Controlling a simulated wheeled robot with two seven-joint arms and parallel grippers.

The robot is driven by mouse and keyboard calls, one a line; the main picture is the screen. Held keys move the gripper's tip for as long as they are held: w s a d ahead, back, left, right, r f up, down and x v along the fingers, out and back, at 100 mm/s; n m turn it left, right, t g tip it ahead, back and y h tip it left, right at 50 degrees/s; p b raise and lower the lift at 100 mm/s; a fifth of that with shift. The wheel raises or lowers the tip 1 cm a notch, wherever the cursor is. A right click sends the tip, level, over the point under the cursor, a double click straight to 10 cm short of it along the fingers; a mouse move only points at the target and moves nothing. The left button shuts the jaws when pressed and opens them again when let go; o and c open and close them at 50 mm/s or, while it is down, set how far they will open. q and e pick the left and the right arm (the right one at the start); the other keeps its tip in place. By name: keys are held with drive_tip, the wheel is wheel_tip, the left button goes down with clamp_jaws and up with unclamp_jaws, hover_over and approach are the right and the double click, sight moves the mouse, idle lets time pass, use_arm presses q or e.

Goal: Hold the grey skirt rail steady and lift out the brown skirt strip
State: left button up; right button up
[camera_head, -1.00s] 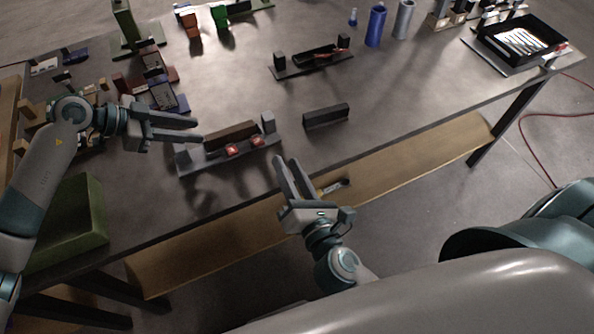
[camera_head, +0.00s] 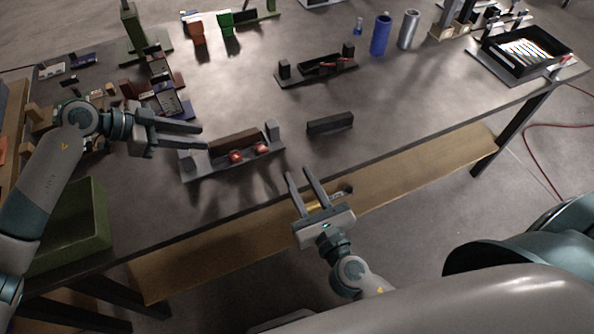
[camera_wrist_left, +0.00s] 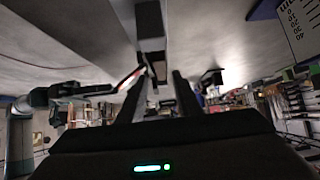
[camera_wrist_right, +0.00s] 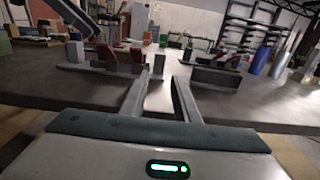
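The grey skirt rail (camera_head: 240,164) lies on the table in front of me, with an upright block at each end. The brown skirt strip (camera_head: 233,141) lies along it between the end blocks, behind two red pieces (camera_head: 236,156). My left gripper (camera_head: 204,137) is open and empty, its fingertips close to the rail's left end; contact cannot be told. My right gripper (camera_head: 298,172) is open and empty, by the table's front edge, right of and nearer me than the rail. The rail also shows in the right wrist view (camera_wrist_right: 95,67), ahead and left of the right fingers.
A dark bar (camera_head: 330,122) lies right of the rail. A similar dark fixture (camera_head: 318,68) stands behind. A green bin (camera_head: 75,235) is at the front left, with several small parts beyond it. Blue (camera_head: 380,35) and grey cylinders stand at the back. The table's right middle is clear.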

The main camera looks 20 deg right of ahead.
sight(275, 131)
drive_tip(key=shift+w, duration=0.1)
drive_tip(key=w, duration=1.1)
drive_tip(key=w+a, duration=0.1)
drive_tip(key=w, duration=0.5)
drive_tip(key=shift+w, duration=0.1)
use_arm(q)
drive_tip(key=shift+c, duration=0.4)
use_arm(e)
clamp_jaws()
use_arm(q)
drive_tip(key=d+r+y, duration=0.4)
drive_tip(key=r+y, duration=0.2)
drive_tip(key=r, duration=0.1)
drive_tip(key=shift+w+g, duration=0.25)
drive_tip(key=shift+g, duration=0.05)
drive_tip(key=shift+d, duration=0.1)
